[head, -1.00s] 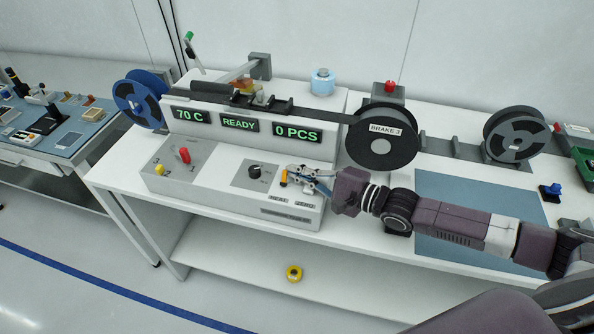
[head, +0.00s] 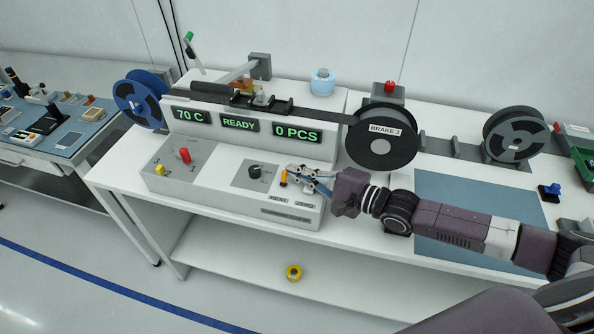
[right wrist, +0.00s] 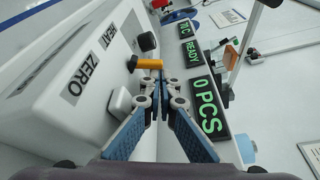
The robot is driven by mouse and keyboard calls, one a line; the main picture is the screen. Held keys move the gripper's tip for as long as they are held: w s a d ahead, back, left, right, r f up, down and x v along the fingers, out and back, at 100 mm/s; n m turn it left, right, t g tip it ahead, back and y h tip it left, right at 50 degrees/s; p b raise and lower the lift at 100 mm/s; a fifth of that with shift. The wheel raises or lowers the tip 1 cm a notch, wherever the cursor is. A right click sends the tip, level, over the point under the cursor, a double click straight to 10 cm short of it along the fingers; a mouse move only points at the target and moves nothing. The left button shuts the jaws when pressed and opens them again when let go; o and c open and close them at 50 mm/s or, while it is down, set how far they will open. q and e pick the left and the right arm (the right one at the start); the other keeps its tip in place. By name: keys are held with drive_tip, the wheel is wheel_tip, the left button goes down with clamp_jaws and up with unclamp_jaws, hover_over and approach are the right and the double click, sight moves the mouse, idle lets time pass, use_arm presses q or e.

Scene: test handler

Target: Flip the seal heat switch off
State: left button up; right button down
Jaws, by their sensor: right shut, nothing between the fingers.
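The seal heat switch is a small orange lever (head: 283,177) above the HEAT label (head: 278,199) on the white machine's front panel. In the right wrist view the orange lever (right wrist: 148,64) sticks out sideways from a dark base, just beyond my fingertips. My right gripper (head: 291,172) is shut and empty, with its tips right beside the lever; I cannot tell whether they touch it. It also shows in the right wrist view (right wrist: 157,78). The displays read 70 C (head: 189,115), READY (head: 239,123) and 0 PCS (head: 296,133). My left gripper is not in view.
A white button block (right wrist: 120,103) lies near the ZERO label. The BRAKE 3 reel (head: 381,150) stands close above my right arm. A blue mat (head: 470,190) lies right.

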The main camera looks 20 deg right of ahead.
drive_tip(key=n, duration=0.2)
drive_tip(key=n+t, duration=0.1)
drive_tip(key=shift+s+a+r+y, duration=0.15)
drive_tip(key=shift+s+a+y, duration=0.15)
drive_tip(key=shift+s, duration=0.1)
drive_tip(key=shift+r+n, duration=0.1)
drive_tip(key=shift+n, duration=0.3)
drive_tip(key=shift+s+a, duration=0.25)
drive_tip(key=shift+s, duration=0.15)
